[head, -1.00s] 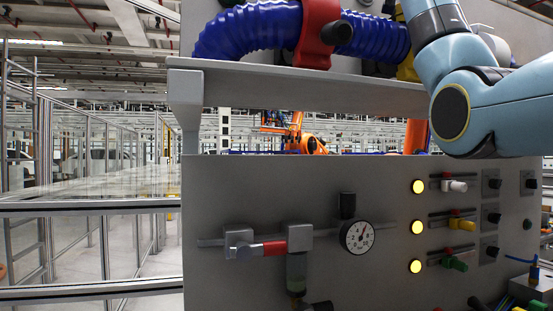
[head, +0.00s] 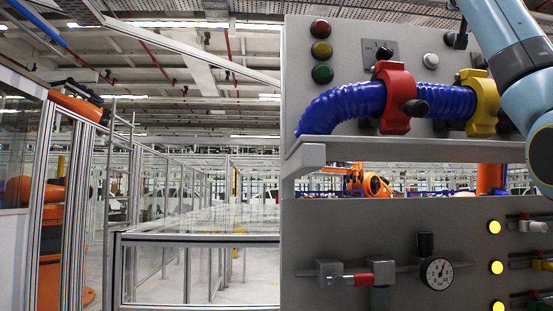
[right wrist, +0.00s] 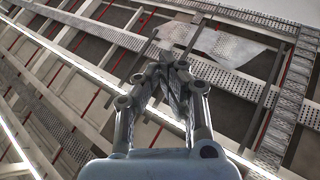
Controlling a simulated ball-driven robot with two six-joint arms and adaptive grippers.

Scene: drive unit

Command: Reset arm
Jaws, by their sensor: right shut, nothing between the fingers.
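My right arm (head: 516,70) shows as light blue links at the right edge of the head view, in front of the drive unit panel (head: 325,232). Its gripper is outside that view. In the right wrist view my right gripper (right wrist: 173,68) is shut with nothing between its fingers, and the hall ceiling is behind it. My left gripper is in neither view.
The drive unit carries a blue corrugated hose (head: 345,105) with a red clamp (head: 397,98) and a yellow clamp (head: 482,103) above a grey shelf (head: 420,150). A pressure gauge (head: 437,273) sits on the lower panel. A glass-walled fence (head: 200,225) stands left.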

